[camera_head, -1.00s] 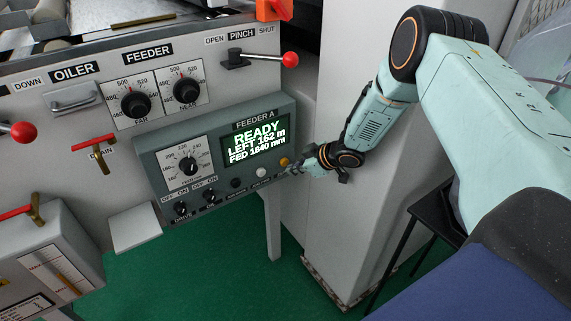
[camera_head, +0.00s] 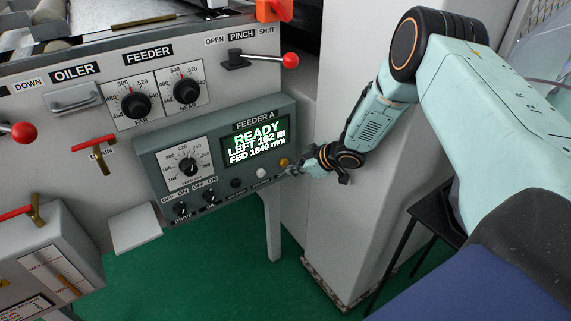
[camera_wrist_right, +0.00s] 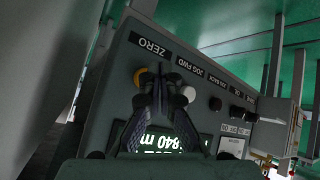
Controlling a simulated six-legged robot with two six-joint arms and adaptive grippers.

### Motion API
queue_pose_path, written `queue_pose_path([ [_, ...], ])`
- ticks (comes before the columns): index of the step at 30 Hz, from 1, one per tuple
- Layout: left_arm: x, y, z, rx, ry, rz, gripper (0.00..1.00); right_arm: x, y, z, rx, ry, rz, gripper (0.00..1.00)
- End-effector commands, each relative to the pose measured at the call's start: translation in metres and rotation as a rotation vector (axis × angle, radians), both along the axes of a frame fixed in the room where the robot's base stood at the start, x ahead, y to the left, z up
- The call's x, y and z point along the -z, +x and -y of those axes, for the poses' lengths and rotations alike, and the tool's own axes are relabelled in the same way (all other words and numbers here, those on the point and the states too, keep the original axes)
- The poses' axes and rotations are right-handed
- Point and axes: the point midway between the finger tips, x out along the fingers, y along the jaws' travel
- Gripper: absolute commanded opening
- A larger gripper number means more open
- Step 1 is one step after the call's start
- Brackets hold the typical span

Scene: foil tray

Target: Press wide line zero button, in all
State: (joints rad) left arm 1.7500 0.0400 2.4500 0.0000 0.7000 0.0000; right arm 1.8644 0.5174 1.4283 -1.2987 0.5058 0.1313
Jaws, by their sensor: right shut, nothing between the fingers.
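The zero button is a small orange-yellow knob (camera_head: 284,162) at the lower right of the grey FEEDER A panel (camera_head: 208,137). In the right wrist view it shows (camera_wrist_right: 138,76) beside my fingers, under the ZERO label (camera_wrist_right: 151,46). My right gripper (camera_head: 289,171) is shut and empty, its tips close to the button. In the wrist view the closed fingertips (camera_wrist_right: 157,72) lie just right of the button, between it and a white button (camera_wrist_right: 188,93). I cannot tell whether they touch the panel. My left gripper is not in view.
The screen (camera_head: 256,141) reads READY, with LEFT and FED lines. The white button (camera_head: 261,173), a dark button (camera_head: 236,183) and switches sit left of the zero button. A red-knobbed PINCH lever (camera_head: 290,60) sticks out above. A pale column (camera_head: 345,230) stands close to my right forearm.

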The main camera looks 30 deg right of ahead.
Motion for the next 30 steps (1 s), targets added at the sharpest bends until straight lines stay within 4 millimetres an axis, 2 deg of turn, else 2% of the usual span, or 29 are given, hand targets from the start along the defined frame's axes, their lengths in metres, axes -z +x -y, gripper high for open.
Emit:
queue_pose_path([
  [30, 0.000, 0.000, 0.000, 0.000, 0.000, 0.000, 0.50, 0.000, 0.011, -0.001, 0.000, 0.000, 0.000, 0.00],
])
